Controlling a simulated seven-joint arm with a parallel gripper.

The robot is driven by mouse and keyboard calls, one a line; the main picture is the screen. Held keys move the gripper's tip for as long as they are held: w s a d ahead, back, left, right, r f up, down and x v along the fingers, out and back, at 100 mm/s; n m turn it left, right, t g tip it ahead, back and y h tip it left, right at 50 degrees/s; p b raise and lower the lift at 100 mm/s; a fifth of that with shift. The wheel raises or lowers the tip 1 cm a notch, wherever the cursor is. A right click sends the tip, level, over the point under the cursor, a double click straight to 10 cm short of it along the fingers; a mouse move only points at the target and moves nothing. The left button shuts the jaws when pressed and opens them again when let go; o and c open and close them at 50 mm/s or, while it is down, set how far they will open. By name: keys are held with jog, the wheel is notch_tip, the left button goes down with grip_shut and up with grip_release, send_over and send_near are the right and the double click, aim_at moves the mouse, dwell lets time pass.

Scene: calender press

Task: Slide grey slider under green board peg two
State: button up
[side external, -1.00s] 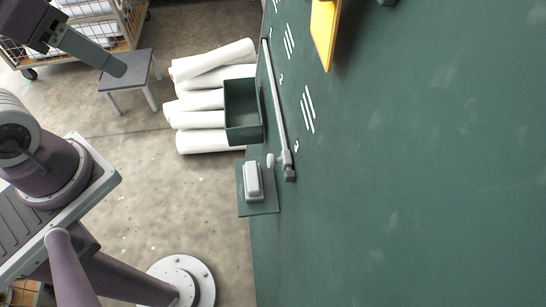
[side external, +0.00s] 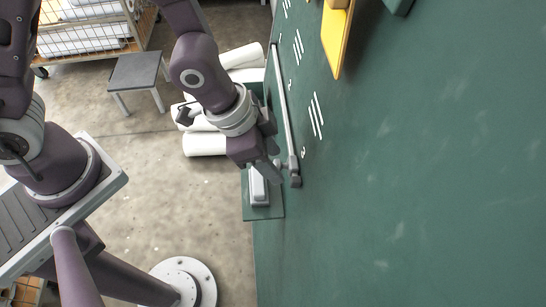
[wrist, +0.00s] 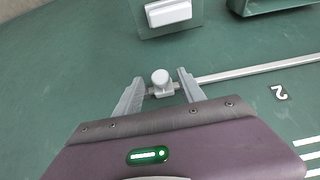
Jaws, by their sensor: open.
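The grey slider, with a pale round knob (wrist: 160,77), sits at one end of a thin grey rail (side external: 282,110) on the green board (side external: 420,170). In the wrist view my gripper (wrist: 159,75) is open, with one finger on each side of the knob. Contact with the knob does not show. A white digit that looks like 2 (wrist: 279,92) is marked beside the rail. I cannot make out a peg at it.
A pale grey block on a small green ledge (side external: 262,212) is close by my gripper. A green open bin (wrist: 270,8) is near it, mostly hidden by my arm in the side view. A yellow panel (side external: 337,40) stands out from the board at the top. White rolls (side external: 205,145) lie on the floor.

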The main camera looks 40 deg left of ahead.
jog(key=shift+w+d+f, duration=0.1)
jog(key=shift+f, duration=0.25)
jog(key=shift+c, duration=0.5)
grip_shut()
dwell(0.8)
